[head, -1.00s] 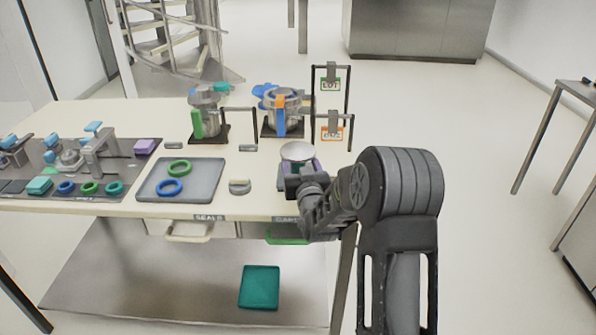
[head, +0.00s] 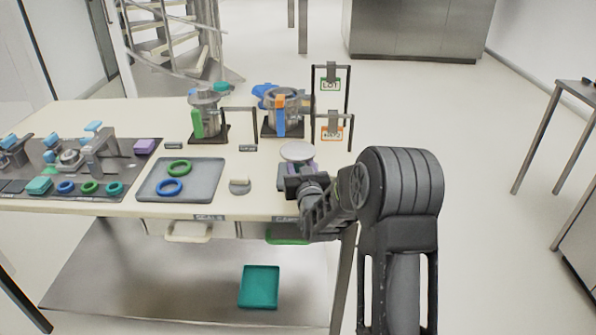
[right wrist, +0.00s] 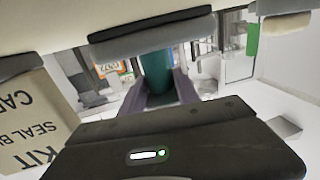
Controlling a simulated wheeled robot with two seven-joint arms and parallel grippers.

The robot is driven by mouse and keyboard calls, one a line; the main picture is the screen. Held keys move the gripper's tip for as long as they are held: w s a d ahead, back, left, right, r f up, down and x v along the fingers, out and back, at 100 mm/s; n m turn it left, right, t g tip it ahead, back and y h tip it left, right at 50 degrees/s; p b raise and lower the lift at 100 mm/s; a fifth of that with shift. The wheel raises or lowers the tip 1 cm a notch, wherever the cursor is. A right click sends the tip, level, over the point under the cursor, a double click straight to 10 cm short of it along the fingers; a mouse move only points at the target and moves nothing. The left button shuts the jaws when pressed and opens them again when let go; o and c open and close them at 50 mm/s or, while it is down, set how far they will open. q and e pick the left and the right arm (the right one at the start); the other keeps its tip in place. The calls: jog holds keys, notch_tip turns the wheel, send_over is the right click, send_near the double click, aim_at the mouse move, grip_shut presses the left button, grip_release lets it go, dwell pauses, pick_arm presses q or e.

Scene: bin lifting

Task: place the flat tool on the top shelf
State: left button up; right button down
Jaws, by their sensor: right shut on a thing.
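My right gripper (head: 300,168) is low over the front right part of the table. It is shut on a teal piece (right wrist: 155,70), which shows between its purple fingers in the right wrist view. Only part of the piece shows, so I cannot tell its full shape or whether it is the flat tool. A pale round disc (head: 297,151) shows just beyond the fingers in the head view; I cannot tell if it touches the held piece. My left gripper is not in view.
The table top (head: 335,165) holds a grey tray (head: 207,194) with green and blue rings. Metal vessels (head: 204,112) and small sign frames (head: 331,84) stand behind. Drawers (head: 188,230) sit under the front edge. A lower shelf (head: 150,285) carries a teal tray (head: 259,287).

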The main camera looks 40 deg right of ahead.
jog(key=shift+w+r, duration=0.1)
jog(key=shift+r, duration=0.6)
notch_tip(320, 180, up, 9)
dwell(0.4)
dwell(0.6)
